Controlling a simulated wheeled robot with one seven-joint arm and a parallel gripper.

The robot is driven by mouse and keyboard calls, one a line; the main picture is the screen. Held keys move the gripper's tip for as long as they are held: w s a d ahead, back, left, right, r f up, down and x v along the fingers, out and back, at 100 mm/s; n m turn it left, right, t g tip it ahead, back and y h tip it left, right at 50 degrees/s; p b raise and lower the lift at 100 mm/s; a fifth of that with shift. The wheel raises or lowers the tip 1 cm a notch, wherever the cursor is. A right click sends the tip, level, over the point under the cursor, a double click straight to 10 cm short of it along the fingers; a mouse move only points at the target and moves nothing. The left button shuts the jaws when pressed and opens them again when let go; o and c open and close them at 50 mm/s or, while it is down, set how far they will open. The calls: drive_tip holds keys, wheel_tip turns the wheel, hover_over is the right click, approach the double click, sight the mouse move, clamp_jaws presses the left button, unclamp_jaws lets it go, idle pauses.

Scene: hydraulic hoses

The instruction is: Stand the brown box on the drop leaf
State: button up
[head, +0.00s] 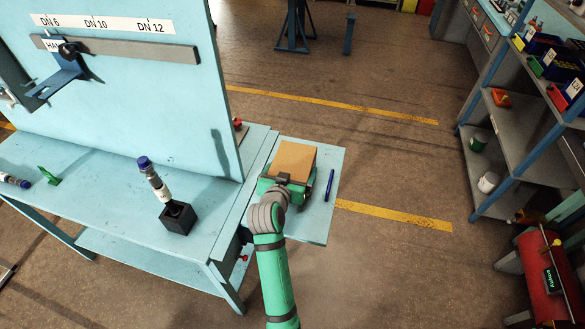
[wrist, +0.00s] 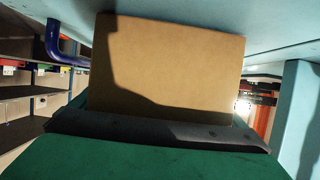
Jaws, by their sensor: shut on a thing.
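The brown box (head: 295,160) is in my gripper (head: 287,183) over the drop leaf (head: 320,228), at the right end of the light blue workbench. My gripper is shut on the box. In the wrist view the box (wrist: 175,65) fills the middle, behind a dark finger edge (wrist: 160,130), with a shadow across its face. The pale leaf surface (wrist: 270,30) lies along the top of that view, close to the box's far edge. I cannot tell whether the box touches the leaf. My gripper hides the box's near side in the head view.
The upright panel (head: 130,100) stands on the workbench (head: 110,205) to the left. A black block (head: 177,218) holding a hose fitting stands on the bench. Shelves (head: 505,130) stand far right.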

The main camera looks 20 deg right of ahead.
drive_tip(key=shift+r, duration=0.1)
drive_tip(key=o, duration=1.8)
drive_tip(key=shift+f, duration=0.2)
drive_tip(key=shift+c, duration=0.2)
drive_tip(key=shift+a, duration=0.1)
drive_tip(key=shift+s+a+r, duration=0.1)
drive_tip(key=shift+s+r, duration=0.05)
drive_tip(key=shift+r, duration=0.05)
drive_tip(key=v, duration=1.1)
drive_tip(key=shift+s, duration=0.3)
drive_tip(key=shift+a+r, duration=0.1)
drive_tip(key=shift+a, duration=0.05)
